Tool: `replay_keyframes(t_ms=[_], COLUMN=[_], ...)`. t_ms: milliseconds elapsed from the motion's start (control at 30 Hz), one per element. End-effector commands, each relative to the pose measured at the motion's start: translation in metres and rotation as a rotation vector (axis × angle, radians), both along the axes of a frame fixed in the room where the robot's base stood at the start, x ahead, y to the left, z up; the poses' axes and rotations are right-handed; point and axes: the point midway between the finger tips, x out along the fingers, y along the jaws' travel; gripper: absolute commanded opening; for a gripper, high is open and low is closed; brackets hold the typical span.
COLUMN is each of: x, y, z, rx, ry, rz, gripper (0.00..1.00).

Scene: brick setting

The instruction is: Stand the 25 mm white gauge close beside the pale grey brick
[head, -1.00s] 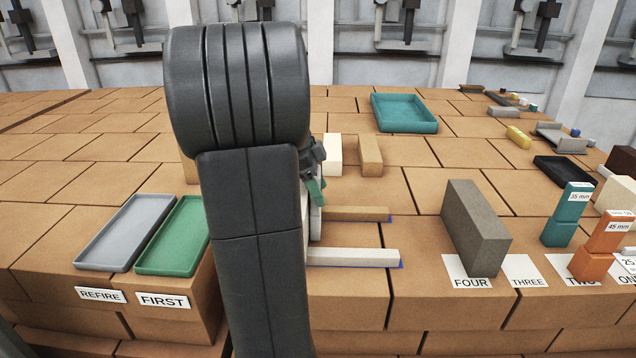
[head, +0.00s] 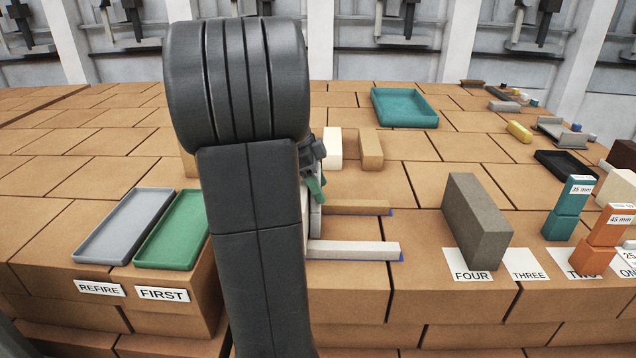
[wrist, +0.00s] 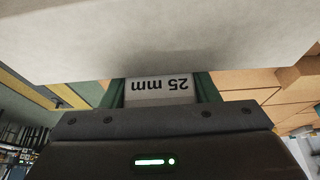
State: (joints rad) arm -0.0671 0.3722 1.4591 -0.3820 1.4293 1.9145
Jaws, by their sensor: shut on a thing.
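The white gauge (wrist: 158,91), marked 25 mm, sits between the green fingers of my gripper (wrist: 160,86) in the wrist view, its lettering upside down. My gripper is shut on it. A large pale grey face, which I take for the pale grey brick (wrist: 150,38), fills the top of the wrist view just beyond the gauge. Whether they touch, and the gauge's lower end, I cannot tell. In the head view my arm hides the gauge and most of the gripper; a green finger (head: 316,187) and a pale sliver of brick (head: 305,212) show at its right edge.
A pale bar (head: 352,250) and a tan bar (head: 358,208) lie right of my arm. A cream block (head: 333,149) and a tan block (head: 371,149) stand behind. A grey-brown brick (head: 476,222), teal gauge (head: 568,208) and orange gauge (head: 600,242) stand right. Trays (head: 125,228) lie left.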

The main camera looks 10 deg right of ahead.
Motion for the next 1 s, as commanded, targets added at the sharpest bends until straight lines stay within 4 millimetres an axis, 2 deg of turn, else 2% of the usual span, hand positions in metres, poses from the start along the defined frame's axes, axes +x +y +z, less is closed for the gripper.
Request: replay_keyframes(t_ms=[33, 67, 167, 433, 567, 767, 1000], x=[0.000, 0.000, 0.000, 0.000, 0.001, 0.005, 0.009], y=[0.000, 0.000, 0.000, 0.000, 0.003, 0.017, 0.038], z=[-0.002, -0.001, 0.000, -0.001, 0.006, 0.039, 0.091], rx=[0.000, 0.000, 0.000, 0.000, 0.000, 0.000, 0.000], ry=[0.000, -0.001, -0.001, 0.000, -0.003, -0.006, -0.005], rz=[0.000, 0.000, 0.000, 0.000, 0.001, 0.002, 0.002], gripper=[0.10, 0.60, 0.80, 0.80, 0.80, 0.80, 0.80])
